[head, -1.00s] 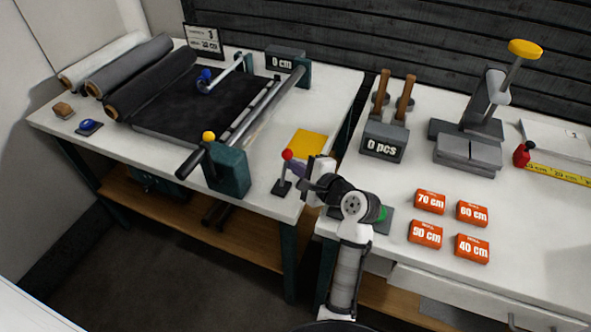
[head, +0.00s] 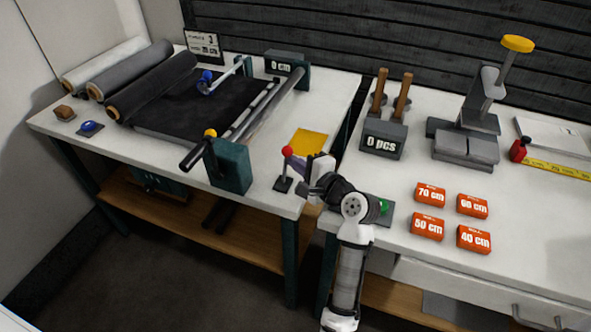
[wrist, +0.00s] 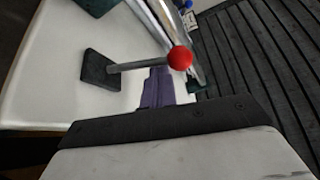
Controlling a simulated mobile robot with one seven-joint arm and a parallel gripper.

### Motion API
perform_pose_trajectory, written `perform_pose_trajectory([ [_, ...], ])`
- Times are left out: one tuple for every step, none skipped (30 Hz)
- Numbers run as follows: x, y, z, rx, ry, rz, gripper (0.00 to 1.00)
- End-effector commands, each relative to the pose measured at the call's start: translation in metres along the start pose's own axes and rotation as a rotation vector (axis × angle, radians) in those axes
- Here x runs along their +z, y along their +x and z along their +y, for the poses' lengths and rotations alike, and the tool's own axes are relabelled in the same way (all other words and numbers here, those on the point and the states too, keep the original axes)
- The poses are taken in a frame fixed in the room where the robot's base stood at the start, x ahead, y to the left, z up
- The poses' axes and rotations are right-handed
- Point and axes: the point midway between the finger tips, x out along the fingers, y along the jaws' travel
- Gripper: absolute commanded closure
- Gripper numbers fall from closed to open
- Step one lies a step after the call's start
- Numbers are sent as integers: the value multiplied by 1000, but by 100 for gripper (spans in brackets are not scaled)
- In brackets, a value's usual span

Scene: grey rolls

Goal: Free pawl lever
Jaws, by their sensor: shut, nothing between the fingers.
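The pawl lever is taken to be the short lever with a red ball knob (head: 288,150) on a small black base (head: 283,185), near the front right corner of the left table. In the wrist view the red knob (wrist: 180,58), the grey rod (wrist: 138,65) and the base (wrist: 100,70) all show. My gripper (head: 293,159), with purple fingers, is at the knob's right side. In the wrist view its shut fingers (wrist: 158,88) lie just behind the rod near the knob. Nothing is between them. I cannot tell whether they touch the lever.
A teal block (head: 230,166) with a black-handled crank (head: 196,153) stands left of the lever. A yellow pad (head: 309,142) lies behind my gripper.

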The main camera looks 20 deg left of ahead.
Motion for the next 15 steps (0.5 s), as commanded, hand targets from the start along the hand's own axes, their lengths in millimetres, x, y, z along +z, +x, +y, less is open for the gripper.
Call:
perform_pose_trajectory([
  [-1,2,3,-14,-23,-3,100],
  [-1,2,3,-24,-40,-3,100],
  [-1,2,3,-39,-64,-4,100],
  [-1,2,4,-52,-85,-4,100],
  [0,2,4,-66,-110,-4,100],
  [1,1,5,-86,-144,-4,100],
  [3,0,4,-101,-168,-3,100],
  [4,-1,4,-116,-192,-4,100],
  [6,-2,4,-134,-225,-4,100],
  [8,-3,4,-149,-249,-3,100],
  [10,-4,3,-163,-272,-4,100],
  [12,-5,2,-165,-277,-4,100],
  [13,-6,1,-164,-277,-3,100],
  [15,-7,1,-163,-276,-3,100],
  [16,-8,1,-163,-274,-2,100],
])
